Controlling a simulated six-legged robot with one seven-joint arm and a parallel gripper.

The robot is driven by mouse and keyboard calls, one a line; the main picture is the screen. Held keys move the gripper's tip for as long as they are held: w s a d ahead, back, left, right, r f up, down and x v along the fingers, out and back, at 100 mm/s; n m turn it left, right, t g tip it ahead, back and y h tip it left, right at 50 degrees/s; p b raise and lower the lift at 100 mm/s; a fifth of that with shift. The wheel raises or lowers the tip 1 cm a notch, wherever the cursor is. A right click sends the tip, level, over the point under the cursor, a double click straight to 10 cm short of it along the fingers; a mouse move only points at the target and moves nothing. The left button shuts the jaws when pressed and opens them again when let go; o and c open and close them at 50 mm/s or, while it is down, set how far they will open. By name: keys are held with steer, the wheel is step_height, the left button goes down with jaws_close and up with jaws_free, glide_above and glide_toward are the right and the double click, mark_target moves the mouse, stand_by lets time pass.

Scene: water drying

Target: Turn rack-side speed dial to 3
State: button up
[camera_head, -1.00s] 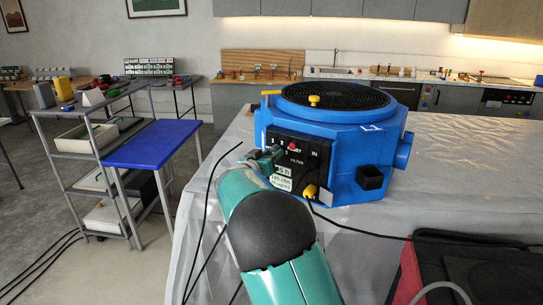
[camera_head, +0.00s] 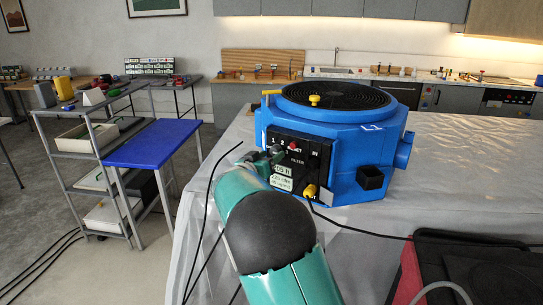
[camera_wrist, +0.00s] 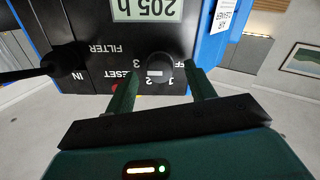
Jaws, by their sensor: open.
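The speed dial (camera_wrist: 158,73) is a round black knob with a short white mark, on the black control panel (camera_wrist: 90,90) of the blue machine (camera_head: 345,150). In the wrist view the panel lettering is upside down, with numerals 1, 2 and 3 around the dial. My gripper (camera_wrist: 160,78) is open, with one green finger on each side of the dial. I cannot tell whether the fingers touch it. In the head view my gripper (camera_head: 270,154) is at the panel's left part and largely hides the dial.
A red button (camera_head: 294,146) sits beside the dial, and a display (camera_head: 282,178) reading 205 h is below. The machine stands on a covered table (camera_head: 460,155). A red-and-black case (camera_head: 470,270) is at front right.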

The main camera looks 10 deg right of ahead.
steer(key=v, duration=1.2)
steer(key=shift+s+a, duration=0.1)
steer(key=s+d+g+y, duration=0.3)
steer(key=s+d+g, duration=0.5)
steer(key=s+d, duration=0.75)
steer(key=s+a+f+n+y, duration=0.1)
steer(key=s+a+n+y, duration=0.2)
steer(key=s, duration=0.8)
steer(key=s+a+f+n+y, duration=0.1)
steer(key=s+a+n+y, duration=0.1)
steer(key=s+y, duration=0.4)
steer(key=s+a, duration=0.1)
steer(key=s, duration=0.4)
steer(key=shift+s+n, duration=0.25)
steer(key=shift+n, duration=0.15)
